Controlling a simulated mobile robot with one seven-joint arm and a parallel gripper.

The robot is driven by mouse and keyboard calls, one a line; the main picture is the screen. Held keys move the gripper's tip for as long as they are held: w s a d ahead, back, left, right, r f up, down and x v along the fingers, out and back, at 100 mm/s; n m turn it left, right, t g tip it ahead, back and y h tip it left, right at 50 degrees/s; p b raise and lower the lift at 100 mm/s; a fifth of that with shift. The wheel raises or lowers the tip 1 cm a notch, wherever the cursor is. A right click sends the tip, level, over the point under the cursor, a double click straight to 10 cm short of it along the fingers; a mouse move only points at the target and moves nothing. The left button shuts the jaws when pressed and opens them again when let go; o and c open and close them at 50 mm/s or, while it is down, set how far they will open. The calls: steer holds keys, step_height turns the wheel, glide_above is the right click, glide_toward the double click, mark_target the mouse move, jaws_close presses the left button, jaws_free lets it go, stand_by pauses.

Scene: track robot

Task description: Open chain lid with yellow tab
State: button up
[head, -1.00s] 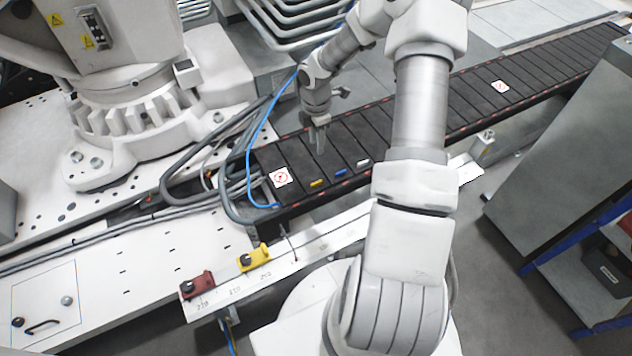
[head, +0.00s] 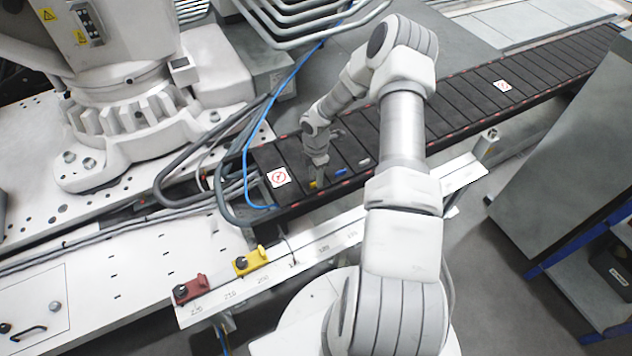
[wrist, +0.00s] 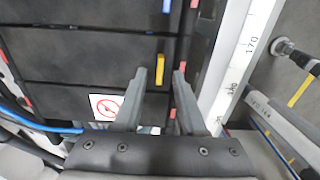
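The chain (head: 440,115) is a long row of black lids, which also shows in the wrist view (wrist: 85,45). The small yellow tab (wrist: 160,69) lies at the edge of one lid; in the head view the yellow tab (head: 312,184) is partly covered by my gripper (head: 319,178). In the wrist view my gripper (wrist: 160,76) is open, with the yellow tab showing between its two fingertips. The fingers look apart from the tab; I cannot tell how high they are above it.
A blue tab (head: 341,172) and a white tab (head: 364,162) mark neighbouring lids. A red-and-white warning sticker (wrist: 106,107) is near the left finger. A white marked rail (wrist: 238,65) runs along the chain. Blue and grey cables (head: 245,150) loop at the chain's near end.

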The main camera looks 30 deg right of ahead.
steer(key=shift+f, duration=0.9)
steer(key=shift+c, duration=0.3)
jaws_close()
stand_by(0.6)
